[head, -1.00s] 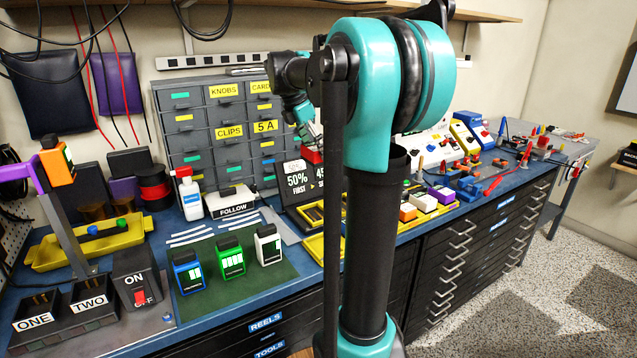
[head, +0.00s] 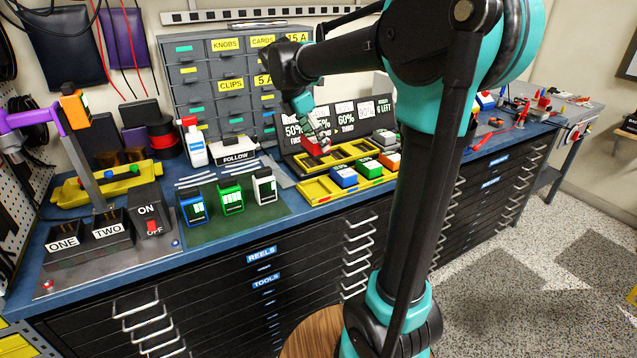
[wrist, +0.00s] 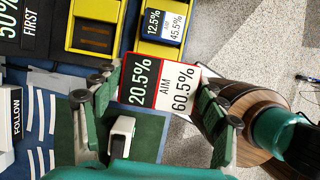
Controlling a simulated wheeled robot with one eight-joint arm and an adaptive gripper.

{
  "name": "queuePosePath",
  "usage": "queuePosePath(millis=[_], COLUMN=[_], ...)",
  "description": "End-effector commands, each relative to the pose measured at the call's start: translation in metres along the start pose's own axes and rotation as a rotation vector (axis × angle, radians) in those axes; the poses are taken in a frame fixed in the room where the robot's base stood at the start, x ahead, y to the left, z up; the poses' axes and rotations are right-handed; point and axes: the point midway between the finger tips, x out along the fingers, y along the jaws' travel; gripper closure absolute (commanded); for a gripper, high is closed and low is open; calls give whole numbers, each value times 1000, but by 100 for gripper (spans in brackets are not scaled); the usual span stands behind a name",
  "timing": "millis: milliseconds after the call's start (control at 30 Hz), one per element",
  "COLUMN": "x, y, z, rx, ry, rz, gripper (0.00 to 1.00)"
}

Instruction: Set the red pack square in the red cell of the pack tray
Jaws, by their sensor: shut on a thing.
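My gripper (head: 311,122) is shut on the red pack (head: 318,147), which hangs above the left part of the yellow pack tray in the head view. In the wrist view the red pack (wrist: 145,82) shows its red-edged label between my gripper's green fingers (wrist: 161,103). The wrist view also shows an empty cell (wrist: 95,38) and the blue pack (wrist: 163,22).
A sign board (head: 302,133) stands behind the tray. Blue, green and white packs stand on a green mat (head: 267,213) to the left. An orange pack (head: 388,160) sits further right in the row. My arm hides part of the bench.

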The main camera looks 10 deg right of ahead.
Motion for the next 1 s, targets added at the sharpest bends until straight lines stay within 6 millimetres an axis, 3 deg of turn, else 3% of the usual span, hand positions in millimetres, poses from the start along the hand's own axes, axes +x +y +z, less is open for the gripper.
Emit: queuePosePath(millis=[200,400,833,1000], x=[49,84,124,129], y=[0,1,1,0], z=[-20,-34,-51,-53], rx=[0,0,0,0], ry=[0,0,0,0], rz=[0,0,0,0], gripper=[71,71,71,71])
